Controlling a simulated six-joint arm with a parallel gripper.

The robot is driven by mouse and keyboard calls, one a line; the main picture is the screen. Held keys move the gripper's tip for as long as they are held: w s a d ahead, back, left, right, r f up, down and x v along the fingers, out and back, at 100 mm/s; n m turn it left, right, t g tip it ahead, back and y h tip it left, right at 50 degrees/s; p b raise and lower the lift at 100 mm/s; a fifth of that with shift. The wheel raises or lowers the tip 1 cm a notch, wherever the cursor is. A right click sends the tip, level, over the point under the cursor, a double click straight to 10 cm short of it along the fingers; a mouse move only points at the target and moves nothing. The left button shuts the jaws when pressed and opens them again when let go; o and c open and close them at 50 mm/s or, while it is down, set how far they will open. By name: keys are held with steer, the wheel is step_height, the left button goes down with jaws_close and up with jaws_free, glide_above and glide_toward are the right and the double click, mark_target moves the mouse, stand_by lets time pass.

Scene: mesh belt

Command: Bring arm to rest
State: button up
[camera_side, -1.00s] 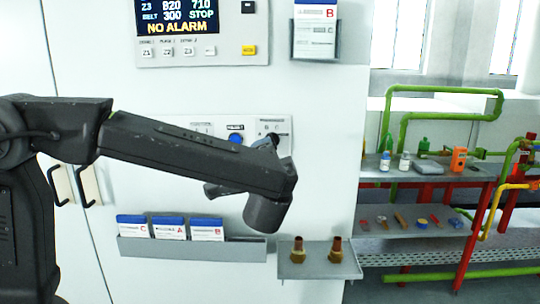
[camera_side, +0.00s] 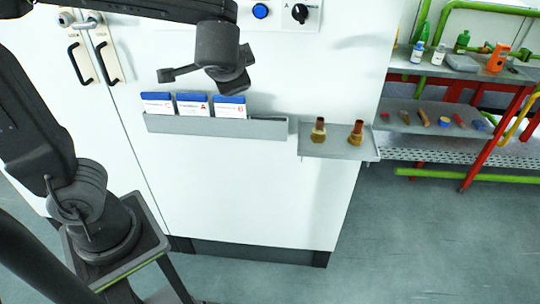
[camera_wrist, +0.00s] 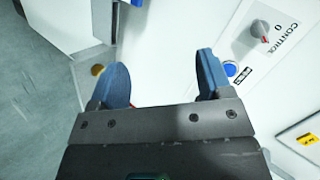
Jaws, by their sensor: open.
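My gripper (camera_wrist: 162,78) shows in the wrist view with its two blue-grey fingers spread apart and nothing between them. It faces the white cabinet front. In the side view my arm's wrist end hangs in front of the cabinet, above the card holder, and the fingers cannot be made out there. The blue button (camera_wrist: 230,69) and the black control knob (camera_wrist: 262,27) lie right of the fingers in the wrist view. In the side view the blue button (camera_side: 261,11) and the knob (camera_side: 300,13) are on the panel at the top, right of my wrist.
A grey holder (camera_side: 270,129) carries three blue-and-white card boxes. A small shelf (camera_side: 335,148) beside it holds two brass fittings. A rack (camera_side: 435,128) with bottles and small parts stands at the right. Cabinet handles (camera_side: 107,62) stick out at the left. The floor in front is clear.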

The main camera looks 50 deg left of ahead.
steer(key=s+d+f+n+h, duration=0.1)
steer(key=s+d+f+h, duration=0.1)
steer(key=s+h, duration=0.2)
steer(key=s+d+f+n+g+h, duration=0.1)
steer(key=s+d+f+h, duration=0.1)
steer(key=s+h, duration=0.3)
steer(key=s, duration=0.3)
steer(key=shift+d+f+n, duration=0.35)
steer(key=shift+d+n, duration=0.05)
stand_by(0.8)
